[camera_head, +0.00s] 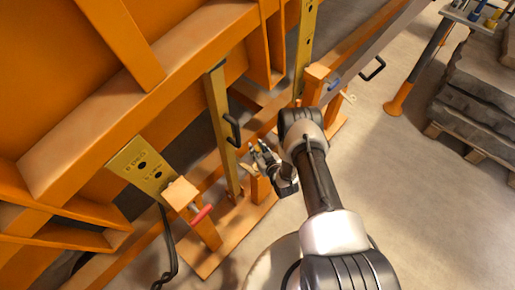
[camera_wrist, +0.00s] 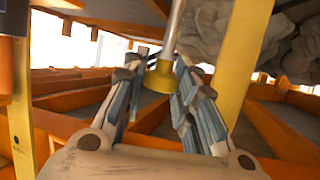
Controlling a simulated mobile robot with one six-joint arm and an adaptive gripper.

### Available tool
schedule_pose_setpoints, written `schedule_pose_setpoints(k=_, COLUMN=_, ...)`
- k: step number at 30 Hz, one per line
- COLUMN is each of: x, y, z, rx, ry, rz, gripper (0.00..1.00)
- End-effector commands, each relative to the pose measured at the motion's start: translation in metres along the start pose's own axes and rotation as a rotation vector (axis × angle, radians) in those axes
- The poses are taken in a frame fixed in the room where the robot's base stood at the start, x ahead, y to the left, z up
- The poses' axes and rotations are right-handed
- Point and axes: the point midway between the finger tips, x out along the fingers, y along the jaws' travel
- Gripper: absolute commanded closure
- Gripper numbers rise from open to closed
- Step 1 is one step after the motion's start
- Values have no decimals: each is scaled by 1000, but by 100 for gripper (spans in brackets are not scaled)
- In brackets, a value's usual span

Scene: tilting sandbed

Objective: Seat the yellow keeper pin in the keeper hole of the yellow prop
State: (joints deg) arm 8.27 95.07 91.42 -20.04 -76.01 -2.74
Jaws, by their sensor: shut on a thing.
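The yellow keeper pin (camera_wrist: 160,77) is between my gripper's fingers in the wrist view. Its yellow head faces the camera and its grey shank runs up and away. My gripper (camera_head: 262,156) is shut on it, just right of the yellow prop (camera_head: 222,130) in the head view. The prop is a tall, slightly leaning yellow bar with a black handle. A yellow bar, likely the prop, also stands right of the fingers in the wrist view (camera_wrist: 243,58). I cannot make out the keeper hole or the pin's tip, and the pin appears apart from the prop.
An orange frame with a tilted bed (camera_head: 180,65) fills the left. An orange post with a red-handled pin (camera_head: 202,214) stands at front left; another with a blue pin (camera_head: 333,85) is beyond my arm. A chain (camera_head: 167,245) hangs at lower left.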

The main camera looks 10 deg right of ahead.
Motion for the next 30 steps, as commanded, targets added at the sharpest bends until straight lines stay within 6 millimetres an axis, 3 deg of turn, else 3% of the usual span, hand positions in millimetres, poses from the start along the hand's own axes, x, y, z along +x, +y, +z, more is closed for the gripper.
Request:
schedule_pose_setpoints(k=10, x=11, y=0, z=31, rx=0, ry=0, rz=0, gripper=99)
schedule_pose_setpoints(k=30, x=12, y=0, z=33, rx=0, ry=1, rz=0, gripper=99)
